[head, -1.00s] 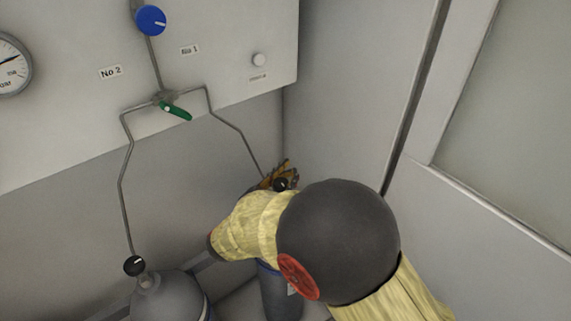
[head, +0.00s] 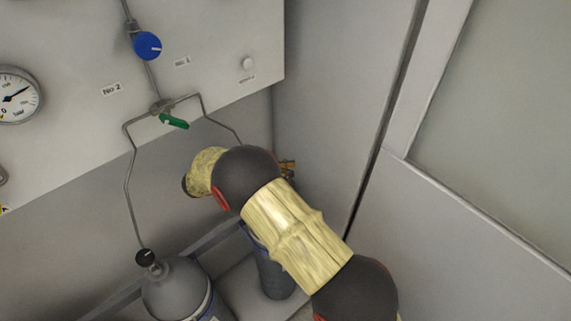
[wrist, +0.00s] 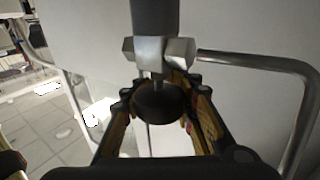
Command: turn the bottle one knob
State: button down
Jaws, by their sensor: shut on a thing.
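The bottle one knob (wrist: 158,103) is a round black knob on a metal valve in the wrist view. My gripper (wrist: 160,84) has its orange-brown fingers on both sides of the knob and is shut on it. In the head view only a small part of my gripper (head: 287,168) shows behind my arm, and the knob is hidden there. Bottle one (head: 270,272) stands at the right below the No 1 pipe, its top covered by my arm.
Bottle two (head: 178,290), with its black knob (head: 146,258), stands at the left. The panel above carries a blue knob (head: 147,46), a green lever (head: 174,122) and a gauge (head: 16,95). A bare wall closes the right side. A bent metal pipe (wrist: 290,65) runs near my gripper.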

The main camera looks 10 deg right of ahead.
jog(key=shift+s+r+m+g+p, duration=0.1)
jog(key=shift+s+m+g+p, duration=0.05)
jog(key=shift+m+g+p, duration=0.4)
jog(key=shift+s+r+m+g+p, duration=0.1)
jog(key=shift+m+g+p, duration=0.25)
jog(key=shift+g+p, duration=0.4)
jog(key=c, duration=1.3)
grip_release()
jog(key=shift+s+f, duration=0.1)
jog(key=shift+f, duration=0.05)
jog(key=shift+c, duration=0.2)
jog(key=shift+f+b, duration=0.1)
jog(key=shift+b, duration=0.4)
